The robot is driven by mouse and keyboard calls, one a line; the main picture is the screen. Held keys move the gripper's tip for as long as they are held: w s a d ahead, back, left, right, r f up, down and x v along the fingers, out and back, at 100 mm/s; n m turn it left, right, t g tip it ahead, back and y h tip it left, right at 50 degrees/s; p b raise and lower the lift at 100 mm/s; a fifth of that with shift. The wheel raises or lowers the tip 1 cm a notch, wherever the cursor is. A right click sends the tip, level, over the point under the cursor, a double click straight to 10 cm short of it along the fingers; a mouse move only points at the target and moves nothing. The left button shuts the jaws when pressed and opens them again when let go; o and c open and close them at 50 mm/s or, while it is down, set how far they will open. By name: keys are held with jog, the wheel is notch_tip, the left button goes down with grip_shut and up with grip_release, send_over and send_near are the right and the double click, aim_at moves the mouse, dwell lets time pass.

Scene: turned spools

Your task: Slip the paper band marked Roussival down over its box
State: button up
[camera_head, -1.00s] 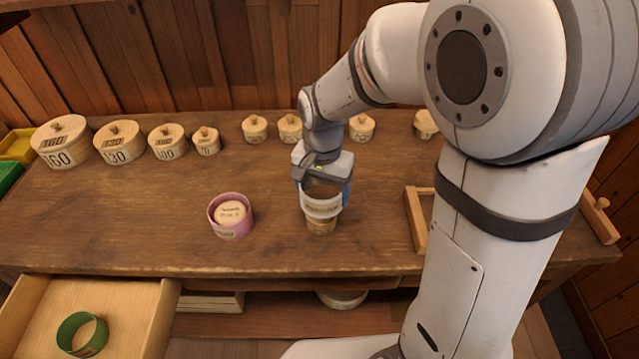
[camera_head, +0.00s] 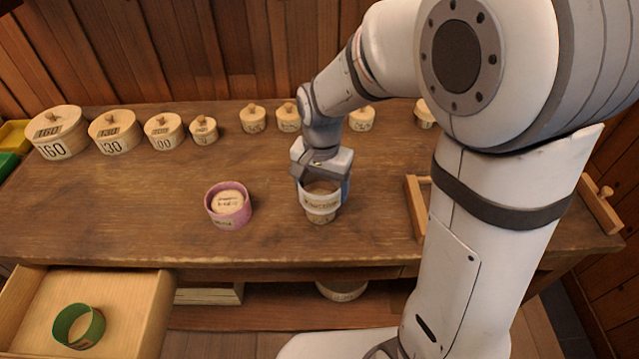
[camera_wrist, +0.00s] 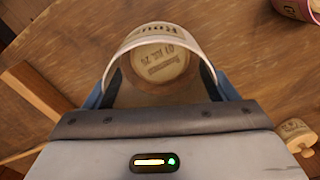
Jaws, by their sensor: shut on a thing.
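My gripper (camera_head: 322,186) is shut on a white paper band (camera_head: 321,204), its fingers on opposite sides of the ring. The band carries dark lettering, partly visible in the wrist view (camera_wrist: 133,40). The light wooden box (camera_head: 320,218) stands on the table under it, and its lower part shows below the band. In the wrist view the box's round lettered top (camera_wrist: 160,63) lies inside the ring, below its upper rim. The band looks partly down around the box. Whether it touches the box all round, I cannot tell.
A pink band (camera_head: 213,214) surrounds another box to the left. A green band (camera_head: 66,322) lies in the open drawer (camera_head: 120,290). Several lidded boxes (camera_head: 115,132) line the table's back. A wooden frame (camera_head: 414,210) stands to the right. Table between pink band and gripper is clear.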

jog(key=shift+f, duration=0.25)
dwell(0.4)
jog(key=shift+f+b, duration=0.35)
jog(key=shift+b, duration=0.1)
jog(key=shift+f, duration=0.3)
jog(key=shift+f+b, duration=0.25)
jog(key=shift+b, duration=0.15)
jog(key=shift+f, duration=0.2)
dwell(0.6)
jog(key=o, duration=0.9)
jog(key=shift+r, duration=0.15)
